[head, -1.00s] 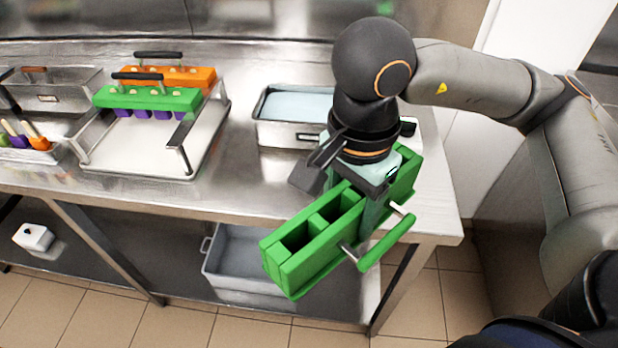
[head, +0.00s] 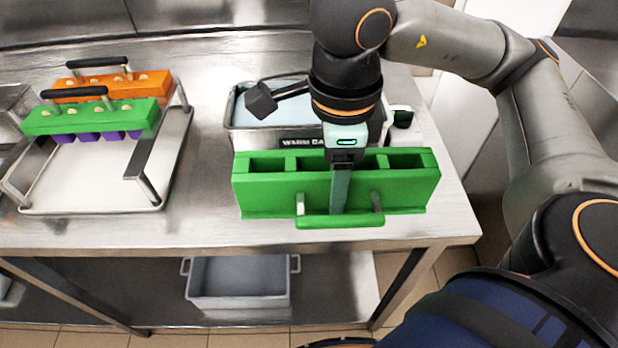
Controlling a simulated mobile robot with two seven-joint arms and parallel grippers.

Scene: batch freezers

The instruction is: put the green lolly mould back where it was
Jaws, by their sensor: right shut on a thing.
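The green lolly mould (head: 270,190) is a long box with a row of open cells and a green bar handle on its near side. My right gripper (head: 341,190) is shut on its near wall, between the handle's posts. The mould is level and upright, in front of the warm bath. I cannot tell whether its base touches the steel table (head: 215,228). The cells I can see into look empty. My left gripper is not in view.
The warm bath (head: 262,140), a steel tub of pale blue water, stands just behind the mould. At left a tray rack (head: 95,205) bears a green lid (head: 90,118) and an orange lid (head: 118,86) with purple lollies below. A grey bin (head: 240,280) sits on the lower shelf.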

